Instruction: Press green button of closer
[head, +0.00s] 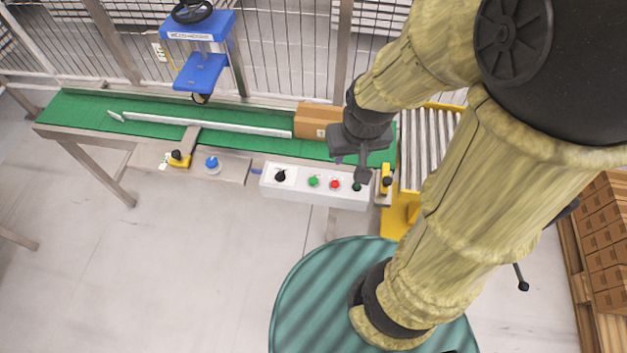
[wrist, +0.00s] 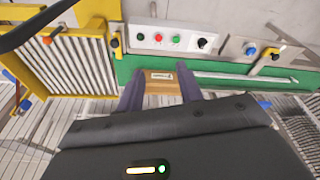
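A white control box (head: 318,188) is fixed to the front edge of the conveyor. It carries a green button (head: 313,181), a red button (head: 335,184), a black knob (head: 281,176) and a dark button at its right end. In the wrist view the green button (wrist: 176,38) shows at the top, between the red button (wrist: 158,37) and the knob. My gripper (head: 362,176) is above the right end of the control box, to the right of the green button. In the wrist view its two fingers (wrist: 160,92) are apart, with nothing visibly gripped.
A cardboard box (head: 312,117) sits on the green belt (head: 85,110), just left of my gripper. A blue machine (head: 200,65) stands over the belt. A roller conveyor (head: 428,140) with yellow parts lies to the right. The floor at front left is clear.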

